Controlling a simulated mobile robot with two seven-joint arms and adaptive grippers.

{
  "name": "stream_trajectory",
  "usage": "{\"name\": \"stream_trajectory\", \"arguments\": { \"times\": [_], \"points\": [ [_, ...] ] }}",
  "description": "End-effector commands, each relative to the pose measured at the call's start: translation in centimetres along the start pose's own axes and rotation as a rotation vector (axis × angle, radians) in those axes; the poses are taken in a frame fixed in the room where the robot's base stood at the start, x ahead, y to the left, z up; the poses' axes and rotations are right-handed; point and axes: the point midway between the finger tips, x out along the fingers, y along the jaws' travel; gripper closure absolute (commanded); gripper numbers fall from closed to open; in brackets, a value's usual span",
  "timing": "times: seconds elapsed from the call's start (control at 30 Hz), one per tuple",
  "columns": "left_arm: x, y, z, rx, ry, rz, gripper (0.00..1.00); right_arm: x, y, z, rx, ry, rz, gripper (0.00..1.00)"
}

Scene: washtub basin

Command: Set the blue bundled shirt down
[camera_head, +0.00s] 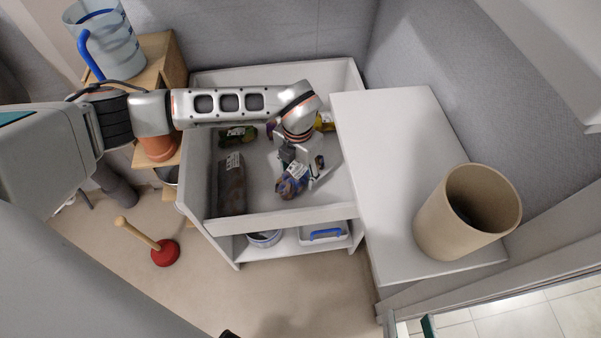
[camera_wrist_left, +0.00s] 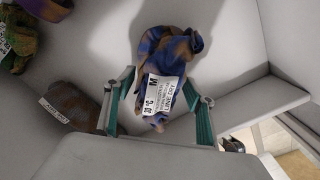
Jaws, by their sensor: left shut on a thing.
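The blue bundled shirt (camera_head: 291,186), blue with brown patches and a white care label, is at the front right inside the white washtub basin (camera_head: 288,218). My left gripper (camera_head: 301,168) reaches down into the basin and is shut on it. In the left wrist view the shirt (camera_wrist_left: 172,52) sits between the two green-padded fingers, with its label facing the camera. Whether the shirt touches the basin floor is not clear.
In the basin, a brown bundle (camera_head: 232,186) lies at left, a green one (camera_head: 238,134) at back left and a yellow one (camera_head: 325,121) at back right. A white counter (camera_head: 390,150) with a beige bin (camera_head: 452,228) adjoins at right. A plunger (camera_head: 165,252) stands on the floor.

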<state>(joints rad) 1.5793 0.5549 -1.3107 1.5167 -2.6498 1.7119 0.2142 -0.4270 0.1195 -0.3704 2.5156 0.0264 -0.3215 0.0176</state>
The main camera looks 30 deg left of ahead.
Motion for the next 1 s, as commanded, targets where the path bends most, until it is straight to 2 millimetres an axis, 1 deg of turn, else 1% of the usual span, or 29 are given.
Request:
{"name": "stream_trajectory", "arguments": {
  "times": [0.03,0.07,0.13,0.17,0.33,0.47,0.5,0.53,0.57,0.87,0.97,1.0],
  "points": [
    [1.7,-0.1,-0.5,0.000,0.013,-0.003,0.71,0.2,-0.7,0.8,0.049,-0.007,-0.006,0.60],
    [1.9,-0.1,-0.4,0.000,0.011,-0.003,0.71,0.2,-0.9,0.8,0.065,-0.004,-0.008,0.60],
    [1.8,-0.1,-0.2,0.000,0.005,-0.001,0.71,0.2,-1.2,0.8,0.083,0.001,-0.012,0.60],
    [1.6,0.0,-0.1,0.001,0.002,0.000,0.75,0.2,-1.2,0.7,0.084,0.002,-0.014,0.60],
    [1.3,0.0,0.0,0.001,-0.001,0.000,0.75,0.2,-1.2,0.5,0.079,0.004,-0.014,0.60],
    [1.6,0.0,0.0,0.001,-0.001,0.000,0.75,0.1,-1.0,0.5,0.071,0.003,-0.011,0.60],
    [1.7,0.0,0.0,0.001,-0.001,0.000,0.40,0.1,-0.9,0.6,0.068,0.001,-0.010,0.60],
    [1.7,0.0,0.0,0.001,0.000,0.000,0.32,0.1,-0.9,0.6,0.067,0.000,-0.009,0.60],
    [1.7,0.0,0.0,0.001,0.000,0.000,0.29,0.1,-0.8,0.7,0.065,-0.001,-0.009,0.60],
    [1.7,0.0,0.0,0.001,0.001,0.000,0.29,0.0,-0.7,0.9,0.062,-0.005,-0.008,0.60],
    [1.4,0.0,0.0,0.000,0.001,0.000,0.29,0.0,-0.8,1.0,0.064,-0.008,-0.008,0.60],
    [0.8,0.1,0.1,0.000,-0.002,0.001,0.29,0.0,-0.8,0.6,0.061,0.000,-0.010,0.60]
  ]
}}
